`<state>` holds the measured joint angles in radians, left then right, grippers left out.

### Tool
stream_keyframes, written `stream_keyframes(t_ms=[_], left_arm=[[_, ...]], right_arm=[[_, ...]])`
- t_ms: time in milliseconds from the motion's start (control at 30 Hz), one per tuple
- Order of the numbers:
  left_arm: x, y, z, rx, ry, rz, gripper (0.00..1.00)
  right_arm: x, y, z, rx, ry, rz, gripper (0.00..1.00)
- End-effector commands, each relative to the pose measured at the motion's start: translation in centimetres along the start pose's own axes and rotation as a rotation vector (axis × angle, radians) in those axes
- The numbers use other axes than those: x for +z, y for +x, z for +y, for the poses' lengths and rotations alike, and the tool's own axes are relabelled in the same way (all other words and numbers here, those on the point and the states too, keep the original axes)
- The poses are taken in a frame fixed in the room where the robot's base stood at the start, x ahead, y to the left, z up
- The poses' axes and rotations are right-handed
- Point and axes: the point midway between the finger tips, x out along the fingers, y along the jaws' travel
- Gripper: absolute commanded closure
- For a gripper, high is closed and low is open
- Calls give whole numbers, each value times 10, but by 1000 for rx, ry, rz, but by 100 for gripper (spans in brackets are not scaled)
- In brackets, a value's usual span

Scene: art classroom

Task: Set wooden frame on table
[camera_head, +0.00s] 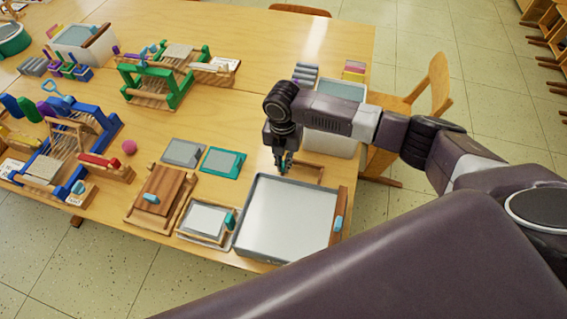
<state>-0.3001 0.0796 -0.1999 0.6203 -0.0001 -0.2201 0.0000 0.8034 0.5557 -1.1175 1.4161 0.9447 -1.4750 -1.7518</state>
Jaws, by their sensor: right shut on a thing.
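The wooden frame (312,164) is a thin brown rectangle behind the large grey tray, at the right part of the wooden table (240,112). My right gripper (282,168) points down at the frame's left side and is shut on it. The arm and fingers hide part of the frame. I cannot tell whether the frame touches the table top. My left gripper is not in view.
The large tray (286,217) stands just in front of the gripper. A white bin (338,142) is close behind. Grey (183,152) and teal (222,161) framed screens, a wooden board (160,196) and small looms lie left. A chair (428,92) stands right.

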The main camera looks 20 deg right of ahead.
Motion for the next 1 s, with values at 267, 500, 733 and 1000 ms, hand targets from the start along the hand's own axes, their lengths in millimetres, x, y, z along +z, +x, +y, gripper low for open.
stream_keyframes(t_ms=[267,500,733,1000], left_arm=[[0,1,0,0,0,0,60],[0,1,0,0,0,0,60],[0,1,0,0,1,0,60],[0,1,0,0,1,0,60]], right_arm=[[0,4,0,0,0,0,100],[0,8,0,0,0,0,100],[0,9,0,0,0,0,100],[0,9,0,0,0,0,90]])
